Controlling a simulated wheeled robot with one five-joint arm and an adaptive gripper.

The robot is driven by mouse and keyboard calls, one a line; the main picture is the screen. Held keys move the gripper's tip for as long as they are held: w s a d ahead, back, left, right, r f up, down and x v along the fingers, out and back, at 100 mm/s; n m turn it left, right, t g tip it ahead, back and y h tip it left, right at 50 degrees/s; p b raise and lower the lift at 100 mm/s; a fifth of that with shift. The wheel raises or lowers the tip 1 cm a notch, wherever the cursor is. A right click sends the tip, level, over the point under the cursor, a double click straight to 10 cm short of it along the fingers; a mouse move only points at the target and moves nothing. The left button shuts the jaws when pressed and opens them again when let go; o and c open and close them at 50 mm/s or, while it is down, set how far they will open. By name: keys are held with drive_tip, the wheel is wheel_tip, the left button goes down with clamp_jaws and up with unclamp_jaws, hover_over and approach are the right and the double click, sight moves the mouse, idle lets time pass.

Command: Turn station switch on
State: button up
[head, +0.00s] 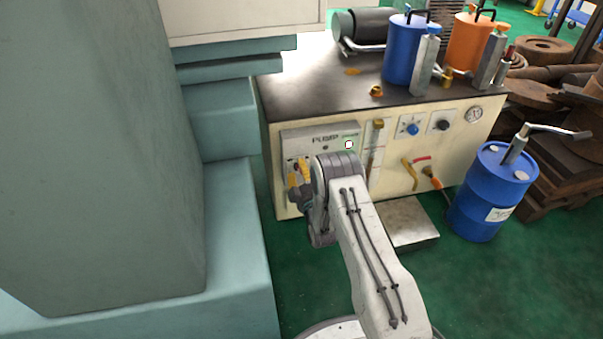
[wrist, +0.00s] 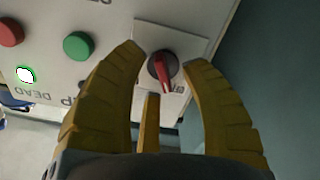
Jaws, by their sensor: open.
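The station switch (wrist: 163,70) is a rotary knob with a red handle on a dark round base, set on a pale square plate (wrist: 190,42) in the wrist view. Its red handle points down and slightly right in that picture. My gripper (wrist: 160,76) has its yellow fingers spread open around the knob; I cannot tell whether they touch it. In the head view my gripper (head: 299,176) is at the left part of the control panel marked PUMP (head: 322,133). The switch is not distinguishable there, behind the fingers and wrist.
Beside the switch are a green button (wrist: 78,45), a red button (wrist: 9,32) and a bright white lamp (wrist: 25,74). A teal machine body (head: 228,225) stands close on the left. A blue drum (head: 480,205) stands right of the cream cabinet (head: 455,150).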

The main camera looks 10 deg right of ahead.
idle(0.3)
clamp_jaws()
idle(0.3)
